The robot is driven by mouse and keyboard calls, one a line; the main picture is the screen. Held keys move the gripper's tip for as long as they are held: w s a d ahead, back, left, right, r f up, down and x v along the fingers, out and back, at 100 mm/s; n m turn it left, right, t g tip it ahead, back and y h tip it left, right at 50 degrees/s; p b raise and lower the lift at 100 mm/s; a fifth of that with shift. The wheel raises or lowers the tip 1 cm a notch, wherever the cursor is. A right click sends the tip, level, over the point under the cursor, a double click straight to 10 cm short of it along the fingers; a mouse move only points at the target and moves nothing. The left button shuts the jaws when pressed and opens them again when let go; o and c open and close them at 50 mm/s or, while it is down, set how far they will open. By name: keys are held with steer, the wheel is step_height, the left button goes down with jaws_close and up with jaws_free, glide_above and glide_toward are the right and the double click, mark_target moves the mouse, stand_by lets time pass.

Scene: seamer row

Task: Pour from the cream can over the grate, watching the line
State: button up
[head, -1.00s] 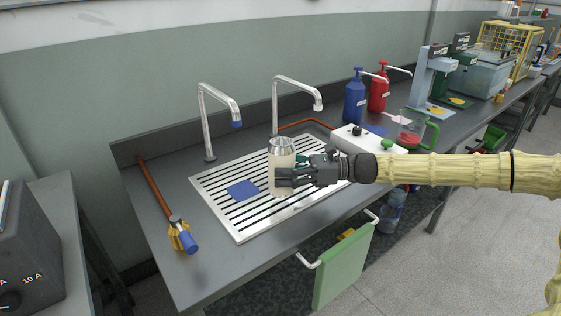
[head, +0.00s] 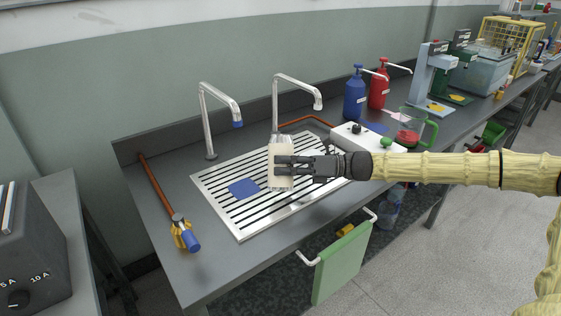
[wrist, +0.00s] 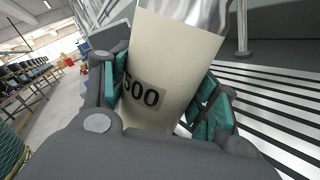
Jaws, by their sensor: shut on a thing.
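The cream can (head: 282,180) is cream-coloured with a bare silver metal end, and in the wrist view (wrist: 165,65) it carries a dark label reading "500". My gripper (head: 290,165) is shut on the can's side, with teal finger pads on both sides of it in the wrist view (wrist: 160,100). The can is held over the slotted metal grate (head: 222,180) and looks tilted. Its mouth and contents are hidden, and I see no stream. I cannot make out the line.
Two taps (head: 220,105) (head: 297,92) stand behind the grate. A blue square (head: 243,188) lies on the grate's left part. A white control box (head: 362,137), a jug with red liquid (head: 410,128) and blue (head: 355,95) and red (head: 378,90) pump bottles stand to the right.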

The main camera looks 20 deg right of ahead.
steer(key=shift+d+f+m, duration=0.15)
steer(key=shift+f+m, duration=0.05)
steer(key=shift+m, duration=0.9)
steer(key=shift+s+m, duration=0.2)
steer(key=shift+m, duration=0.4)
steer(key=shift+f+m, duration=0.1)
steer(key=shift+m, duration=0.2)
steer(key=shift+f, duration=0.25)
steer(key=shift+s+f+m+b, duration=0.15)
steer(key=shift+f+m+b, duration=0.2)
steer(key=shift+f+m, duration=0.45)
steer(key=shift+a+r+m+t, duration=0.1)
steer(key=shift+a+m+t, duration=0.15)
steer(key=shift+m, duration=0.75)
steer(key=shift+r, duration=0.1)
steer(key=shift+d+r+p, duration=0.1)
steer(key=shift+r+p, duration=0.1)
steer(key=shift+p, duration=0.5)
steer(key=shift+w+d+r+m+p, duration=0.1)
steer(key=shift+w+r+m+p, duration=0.6)
steer(key=shift+p, duration=1.2)
